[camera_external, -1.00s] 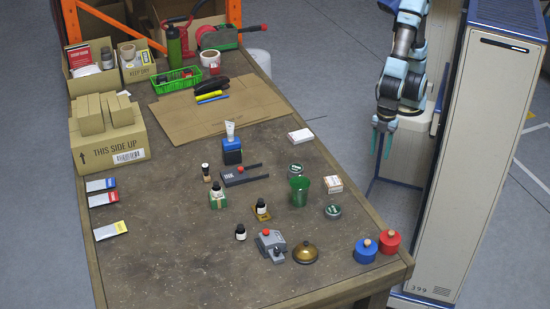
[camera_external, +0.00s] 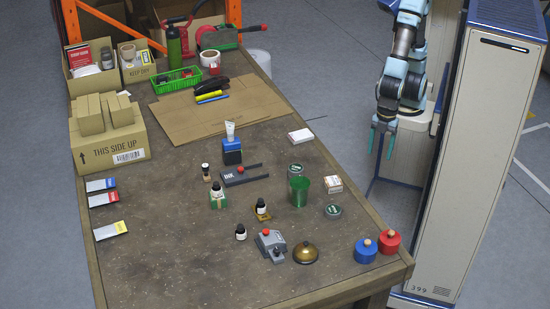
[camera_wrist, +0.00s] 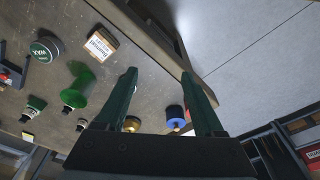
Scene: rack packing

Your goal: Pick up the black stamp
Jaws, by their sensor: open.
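A small upright stamp-like piece with a black top and a pale wooden lower part (camera_external: 206,172) stands left of the middle of the table; it is too small to be sure it is the black stamp. My gripper (camera_external: 381,143) hangs off the table's right side, far from both, with fingers pointing down and apart. In the wrist view my gripper (camera_wrist: 158,76) is open and empty, over the table's edge. I cannot make out the black-topped piece there.
A black ink pad (camera_external: 245,175), green cup (camera_external: 299,191), several small bottles, tins, a grey device (camera_external: 270,242) and brass bell (camera_external: 305,253) crowd the table's middle and front. Blue (camera_external: 365,251) and red (camera_external: 389,241) pots stand at the front right corner. The left front is clear.

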